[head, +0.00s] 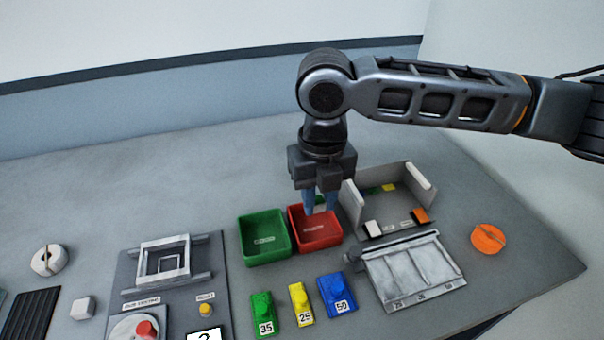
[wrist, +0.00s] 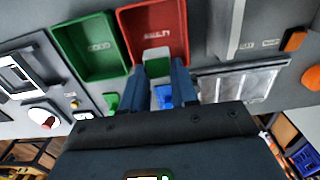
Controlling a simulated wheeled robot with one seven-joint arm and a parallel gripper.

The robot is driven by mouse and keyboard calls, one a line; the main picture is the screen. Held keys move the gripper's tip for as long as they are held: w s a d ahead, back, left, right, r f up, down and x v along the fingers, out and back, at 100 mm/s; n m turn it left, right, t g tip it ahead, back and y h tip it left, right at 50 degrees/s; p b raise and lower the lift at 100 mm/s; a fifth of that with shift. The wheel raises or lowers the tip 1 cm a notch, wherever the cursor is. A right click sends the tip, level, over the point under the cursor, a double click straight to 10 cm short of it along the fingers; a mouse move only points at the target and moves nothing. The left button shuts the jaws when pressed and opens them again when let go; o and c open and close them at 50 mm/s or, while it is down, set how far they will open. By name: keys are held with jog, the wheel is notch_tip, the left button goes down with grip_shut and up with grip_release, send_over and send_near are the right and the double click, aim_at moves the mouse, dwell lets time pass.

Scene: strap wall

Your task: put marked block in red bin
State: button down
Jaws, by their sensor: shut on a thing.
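My gripper (head: 320,203) points down, with its blue fingertips over the far part of the red bin (head: 318,243) in the head view. It is shut on a small green block (head: 320,200), which is mostly hidden by the fingers. In the wrist view the block (wrist: 156,66) shows between the fingers, with a green edge and a paler face, overlapping the near edge of the red bin (wrist: 185,30). I cannot make out a mark on it. The bin's visible floor shows only a label. I cannot tell how high the block is above the rim.
A green bin (head: 264,260) stands directly left of the red bin. A grey open-fronted stand (head: 350,200) with small coloured pieces is close at right. Green, yellow and blue numbered pieces (head: 302,305) stand in front, beside a compartmented tray (head: 420,298). An orange disc (head: 488,238) lies farther right.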

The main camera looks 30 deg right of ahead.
jog(key=shift+w+f, duration=0.15)
jog(key=shift+w, duration=0.15)
jog(key=shift+f+b, duration=2.05)
jog(key=shift+f, duration=0.75)
jog(key=shift+f, duration=0.25)
jog(key=shift+c, duration=2.4)
grip_release()
jog(key=shift+o, duration=0.4)
jog(key=shift+r+p, duration=2.35)
jog(key=shift+r, duration=0.75)
jog(key=shift+f, duration=0.1)
